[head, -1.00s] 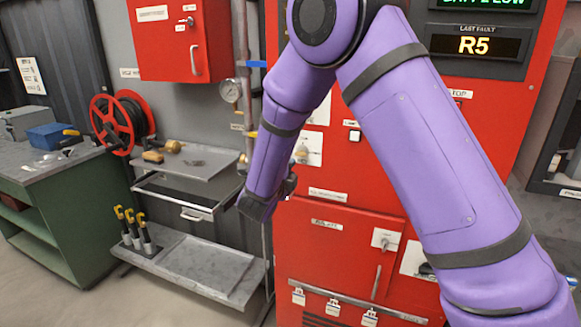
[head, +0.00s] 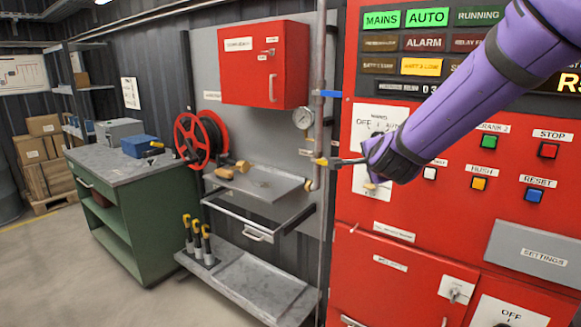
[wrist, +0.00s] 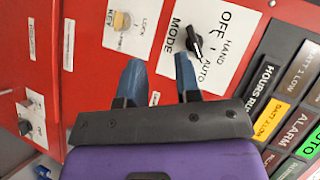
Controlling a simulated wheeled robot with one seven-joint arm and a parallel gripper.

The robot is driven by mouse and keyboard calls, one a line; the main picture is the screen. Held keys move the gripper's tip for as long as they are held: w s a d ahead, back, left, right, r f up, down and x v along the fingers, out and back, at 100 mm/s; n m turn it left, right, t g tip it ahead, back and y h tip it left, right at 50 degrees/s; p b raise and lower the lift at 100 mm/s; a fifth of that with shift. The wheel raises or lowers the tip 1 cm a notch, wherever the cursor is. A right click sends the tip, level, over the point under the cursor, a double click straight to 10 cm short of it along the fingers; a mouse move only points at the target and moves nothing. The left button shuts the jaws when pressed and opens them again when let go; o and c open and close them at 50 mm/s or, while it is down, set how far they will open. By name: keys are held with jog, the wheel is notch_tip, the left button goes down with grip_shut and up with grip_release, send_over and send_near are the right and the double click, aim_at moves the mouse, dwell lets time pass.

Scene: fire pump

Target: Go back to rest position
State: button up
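My gripper (wrist: 158,72) shows in the wrist view with its two blue fingers apart and nothing between them. In the head view my gripper (head: 352,163) is at the end of my purple arm, in front of the red pump panel (head: 405,235). The MODE switch (wrist: 195,42), a black knob on a white plate marked OFF, HAND and AUTO, lies beyond the fingertips in the wrist view. The fingers look apart from it. A KEY lock (wrist: 122,20) sits on another white plate beside it.
The panel's green AUTO lamp (head: 427,17) is lit. Left of the panel are a vertical pipe with a gauge (head: 303,118), a metal shelf unit (head: 275,290), a red hose reel (head: 192,140) and a green workbench (head: 160,215). The floor at lower left is clear.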

jog(key=s+d+r+n+g+y, duration=0.25)
jog(key=s+n, duration=0.25)
jog(key=s, duration=0.3)
jog(key=s+d+r+n+g+y, duration=0.1)
jog(key=s+r+n, duration=0.25)
jog(key=s, duration=0.45)
jog(key=s+d+f+n+g+h, duration=0.1)
jog(key=s+d+n+g, duration=0.1)
jog(key=s, duration=0.8)
jog(key=s+d+f+n+g+h, duration=0.1)
jog(key=s+d+n+g, duration=0.2)
jog(key=s, duration=0.7)
jog(key=shift+d+f+n, duration=0.35)
jog(key=shift+d+n, duration=0.6)
jog(key=shift+d, duration=0.1)
jog(key=shift+w+h, duration=0.1)
jog(key=shift+h, duration=0.15)
